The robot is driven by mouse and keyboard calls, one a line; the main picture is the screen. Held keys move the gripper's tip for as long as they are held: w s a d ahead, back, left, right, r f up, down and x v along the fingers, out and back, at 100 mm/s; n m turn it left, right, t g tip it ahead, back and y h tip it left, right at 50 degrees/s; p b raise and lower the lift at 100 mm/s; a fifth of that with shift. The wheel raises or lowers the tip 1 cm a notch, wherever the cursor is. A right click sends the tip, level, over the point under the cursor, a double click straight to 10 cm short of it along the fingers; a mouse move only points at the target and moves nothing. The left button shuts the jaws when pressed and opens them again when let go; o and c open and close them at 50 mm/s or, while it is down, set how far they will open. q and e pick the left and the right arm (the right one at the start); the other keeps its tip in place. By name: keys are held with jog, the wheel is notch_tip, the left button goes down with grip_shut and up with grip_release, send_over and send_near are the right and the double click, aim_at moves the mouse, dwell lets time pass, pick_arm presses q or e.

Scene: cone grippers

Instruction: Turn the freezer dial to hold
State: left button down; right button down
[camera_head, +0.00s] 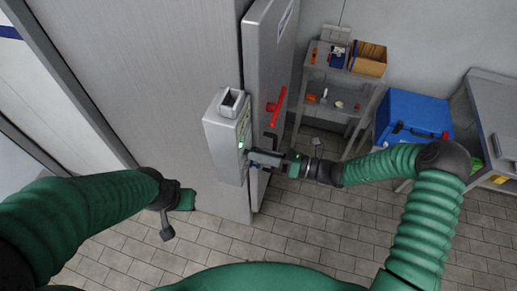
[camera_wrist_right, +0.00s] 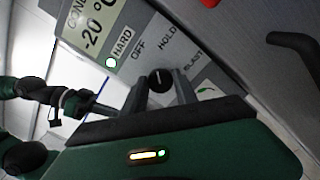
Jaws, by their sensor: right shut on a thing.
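The freezer control box (camera_head: 226,135) is a grey unit on the front of the large grey freezer. Its panel (camera_wrist_right: 133,35) shows -20 °C and the labels HARD, OFF, HOLD and BLAST, with a lit green light by HARD. The dark dial (camera_wrist_right: 160,79) has a small pale mark on its upper part; I cannot tell exactly which label it faces. My right gripper (camera_wrist_right: 163,90) is shut on the dial. In the head view the right gripper (camera_head: 252,157) hides the dial. My left gripper (camera_head: 167,228) hangs low left, away from the box; its jaws are unclear.
A freezer door with a red handle (camera_head: 276,106) stands just right of the box. Behind it is a grey shelf (camera_head: 336,79) with small items and a cardboard box (camera_head: 369,59). A blue cooler (camera_head: 414,117) and a metal table (camera_head: 495,105) are at right. Tiled floor lies below.

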jog(key=shift+w+d+m+p, duration=0.15)
jog(key=shift+m+p, duration=0.75)
jog(key=shift+m, duration=1)
jog(key=c, duration=1.1)
grip_release()
jog(key=shift+f, duration=0.1)
jog(key=shift+o, duration=0.5)
jog(key=shift+d, duration=0.25)
jog(key=b+v, duration=0.5)
jog(key=v, duration=1.2)
jog(key=shift+w+a, duration=0.1)
jog(key=shift+a, duration=0.05)
